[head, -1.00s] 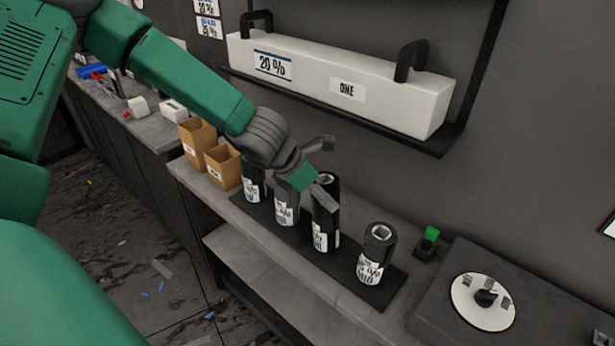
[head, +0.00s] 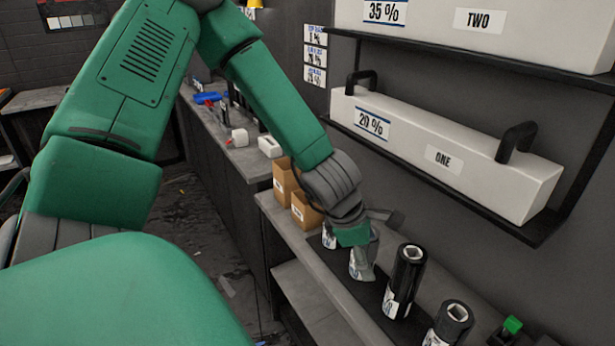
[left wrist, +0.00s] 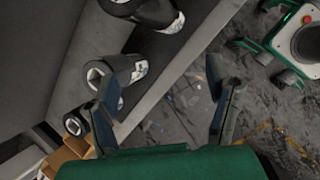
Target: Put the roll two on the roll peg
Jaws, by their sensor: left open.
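Several black cylinders with square holes in their tops and white labels stand in a row on a dark mat (head: 372,298). The nearer two are a third cylinder (head: 404,282) and an end cylinder (head: 449,326), cut off below. My left gripper (head: 370,240) is open at the farther cylinders, partly hiding them. In the left wrist view a cylinder (left wrist: 117,76) lies near the left finger of the gripper (left wrist: 165,98); the space between the fingers looks empty. I cannot read which roll is two. A white box marked TWO (head: 560,32) sits on the upper shelf. The roll peg and my right gripper do not show.
A white box marked ONE (head: 440,155) with black handles sits on the lower wall shelf. Brown cartons (head: 306,210) stand beyond the row. A small green-topped item (head: 511,326) is at lower right. The wrist view shows a littered floor (left wrist: 185,95).

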